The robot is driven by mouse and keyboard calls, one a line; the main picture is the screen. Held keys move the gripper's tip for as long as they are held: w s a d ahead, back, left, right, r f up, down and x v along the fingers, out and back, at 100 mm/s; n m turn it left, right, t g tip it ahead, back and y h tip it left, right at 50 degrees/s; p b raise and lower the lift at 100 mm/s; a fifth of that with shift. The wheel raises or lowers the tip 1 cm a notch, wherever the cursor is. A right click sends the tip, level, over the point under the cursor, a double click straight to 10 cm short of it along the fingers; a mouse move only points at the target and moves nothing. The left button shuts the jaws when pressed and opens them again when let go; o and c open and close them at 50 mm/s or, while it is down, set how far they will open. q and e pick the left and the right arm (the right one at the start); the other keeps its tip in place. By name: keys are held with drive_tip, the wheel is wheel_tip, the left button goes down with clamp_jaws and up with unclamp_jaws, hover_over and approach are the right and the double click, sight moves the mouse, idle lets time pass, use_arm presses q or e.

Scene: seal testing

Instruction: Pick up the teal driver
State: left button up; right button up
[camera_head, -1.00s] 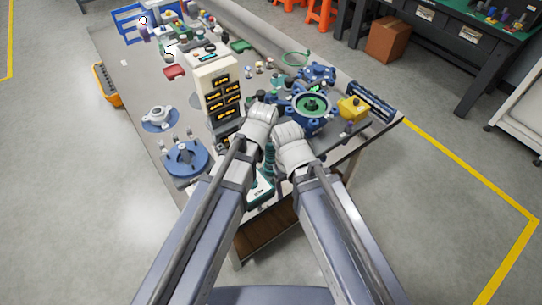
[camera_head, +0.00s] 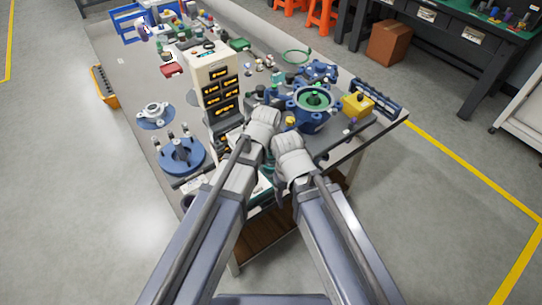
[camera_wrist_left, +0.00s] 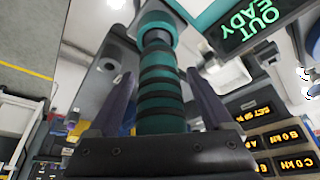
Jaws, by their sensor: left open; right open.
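The teal driver (camera_wrist_left: 160,95) has a ribbed teal and black handle with a teal collar. In the left wrist view it stands between the two dark fingers of my left gripper (camera_wrist_left: 160,74), which is open, with a gap visible on either side near the fingertips. In the head view only a bit of teal (camera_head: 268,169) shows between my forearms at the table's front edge. My left gripper is hidden there behind my own arm. My right gripper (camera_head: 279,195) is partly visible below its pale wrist, near the front edge, and seems empty.
A cream tower with lit displays (camera_head: 216,80) stands just behind my left wrist. A blue flange (camera_head: 181,156) sits to the left. A blue pump body with a green ring (camera_head: 315,103) and a yellow block (camera_head: 357,105) are to the right. A teal-framed screen (camera_wrist_left: 245,28) is near the left gripper.

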use_arm(q)
drive_tip(key=shift+r, duration=0.1)
clamp_jaws()
idle(0.6)
